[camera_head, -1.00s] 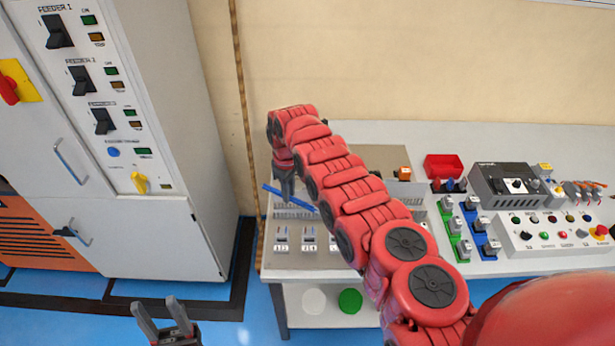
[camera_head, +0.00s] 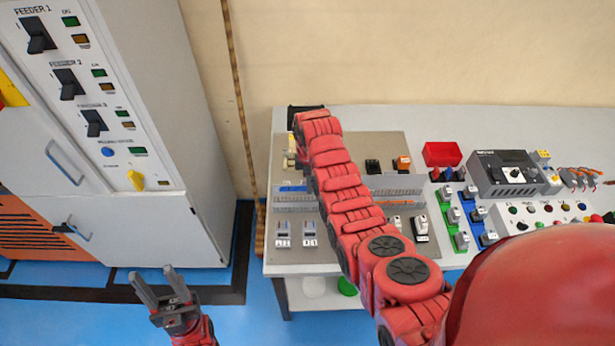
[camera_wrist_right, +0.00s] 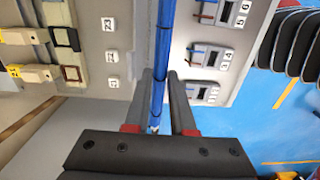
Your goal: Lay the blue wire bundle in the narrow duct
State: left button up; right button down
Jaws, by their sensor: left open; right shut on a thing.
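The blue wire bundle (camera_head: 292,188) shows as a short blue strip left of my right arm in the head view, level along a grey slotted duct (camera_head: 292,205). My arm covers the rest of it. In the right wrist view the bundle (camera_wrist_right: 163,40) runs up between the fingers of my right gripper (camera_wrist_right: 160,75), which is shut on it. A grey duct strip (camera_wrist_right: 143,45) runs alongside the bundle; I cannot tell whether the bundle is fully inside. My left gripper (camera_head: 156,275) is open and empty above the floor, left of the table.
The panel (camera_head: 345,255) carries terminal blocks (camera_head: 283,232) in front of the duct and black and orange parts (camera_head: 402,163) behind. A red bin (camera_head: 442,153) and a control box (camera_head: 505,174) stand to the right. A grey cabinet (camera_head: 165,225) stands left.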

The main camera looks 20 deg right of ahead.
jog(key=shift+s+f, duration=0.25)
jog(key=shift+f, duration=0.1)
jog(key=shift+f+b, duration=0.3)
jog(key=b, duration=0.2)
send_over(309, 204)
jog(key=s, duration=0.2)
jog(key=shift+w+a+f, duration=0.1)
jog(key=shift+f, duration=1.3)
jog(key=shift+w+a+f, duration=0.1)
jog(key=shift+f, duration=1.3)
jog(key=c, duration=0.7)
grip_release()
jog(key=shift+r, duration=0.1)
jog(key=shift+w+r, duration=0.1)
